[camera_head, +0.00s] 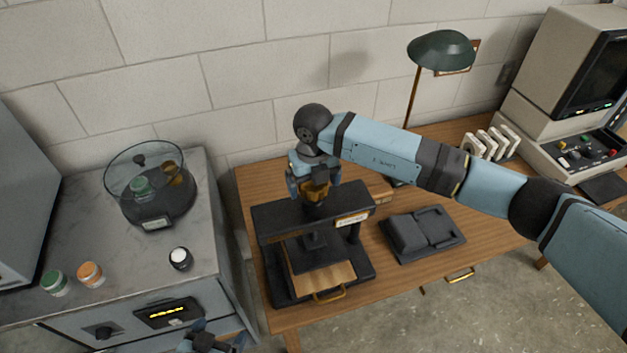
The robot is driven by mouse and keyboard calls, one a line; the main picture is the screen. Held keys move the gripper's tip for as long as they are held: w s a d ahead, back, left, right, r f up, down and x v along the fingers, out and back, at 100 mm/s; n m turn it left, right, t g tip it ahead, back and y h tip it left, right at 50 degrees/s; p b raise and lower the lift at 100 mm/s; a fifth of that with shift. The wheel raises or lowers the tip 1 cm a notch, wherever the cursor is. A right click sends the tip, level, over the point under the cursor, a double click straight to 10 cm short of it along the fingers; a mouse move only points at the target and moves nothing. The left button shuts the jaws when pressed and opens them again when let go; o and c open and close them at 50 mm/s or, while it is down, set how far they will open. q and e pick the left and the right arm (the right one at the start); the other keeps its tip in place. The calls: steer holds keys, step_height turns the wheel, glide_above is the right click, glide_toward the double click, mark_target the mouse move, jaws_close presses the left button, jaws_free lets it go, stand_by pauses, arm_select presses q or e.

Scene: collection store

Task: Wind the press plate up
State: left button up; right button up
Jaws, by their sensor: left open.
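A black press (262,222) stands on the wooden desk, with a labelled crossbeam on top. Its dark press plate (308,256) hangs under the beam, low over a wooden board (336,277) with a brass handle at the front. My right gripper (315,188) points down over the middle of the beam, its blue fingers on both sides of the press's brass-coloured top handle (316,192). The fingers look close to the handle, but I cannot tell whether they grip it. My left gripper (211,341) is open and empty at the bottom edge, left of the press, and partly cut off.
A black cradle-like device (422,234) lies right of the press, under my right arm. A green lamp (441,50) and a beige computer (560,80) stand behind. On the grey cabinet (90,225) at left are a clear-lidded drum (155,190) and several small jars (90,274).

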steer(key=c, duration=0.7)
steer(key=shift+c, duration=0.8)
